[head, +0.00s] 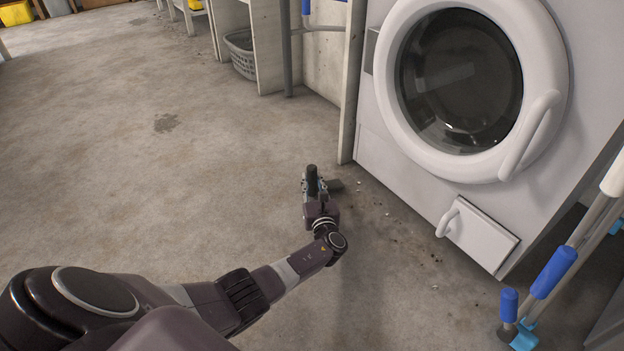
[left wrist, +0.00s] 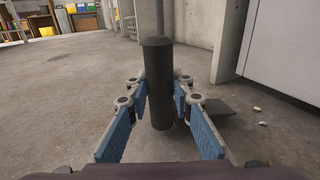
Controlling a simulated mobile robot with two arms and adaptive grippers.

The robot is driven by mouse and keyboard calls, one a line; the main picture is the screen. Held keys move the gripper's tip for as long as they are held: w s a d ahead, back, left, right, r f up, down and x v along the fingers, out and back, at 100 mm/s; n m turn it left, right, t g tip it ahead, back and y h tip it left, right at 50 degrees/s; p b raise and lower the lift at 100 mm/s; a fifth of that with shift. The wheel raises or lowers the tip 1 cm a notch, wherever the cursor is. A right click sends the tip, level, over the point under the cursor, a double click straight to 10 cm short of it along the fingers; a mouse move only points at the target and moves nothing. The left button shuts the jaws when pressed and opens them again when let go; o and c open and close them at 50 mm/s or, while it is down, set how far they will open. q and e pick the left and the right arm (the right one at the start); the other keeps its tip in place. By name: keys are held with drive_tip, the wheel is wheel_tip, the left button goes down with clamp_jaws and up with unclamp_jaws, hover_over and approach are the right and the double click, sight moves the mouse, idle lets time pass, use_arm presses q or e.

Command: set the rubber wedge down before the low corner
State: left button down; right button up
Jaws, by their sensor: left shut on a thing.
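The rubber wedge is dark and has a thick upright cylindrical grip (left wrist: 159,85), whose top also shows in the head view (head: 312,174). A flat dark part (left wrist: 214,107) lies low to the right of the grip, close to the floor, and also shows in the head view (head: 337,185). Whether it touches the floor, and its join with the grip, cannot be made out. My left gripper (left wrist: 159,100) is shut around the grip, blue pads on both sides. The white washing machine (head: 375,165) stands to the right, its left lower corner nearby. My right gripper is not in view.
Pale crumbs and dark specks (head: 400,235) lie along the machine's foot. A small white flap (head: 482,238) sits low on its front. A blue-handled tool (head: 553,272) stands at the lower right. A laundry basket (head: 241,55) stands at the back. The floor on the left is clear.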

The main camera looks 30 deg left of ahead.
sight(312, 167)
use_arm(q)
drive_tip(key=shift+f, duration=0.6)
drive_tip(key=shift+f, duration=0.15)
drive_tip(key=c, duration=1.6)
unclamp_jaws()
drive_tip(key=shift+f, duration=0.15)
drive_tip(key=shift+r, duration=5)
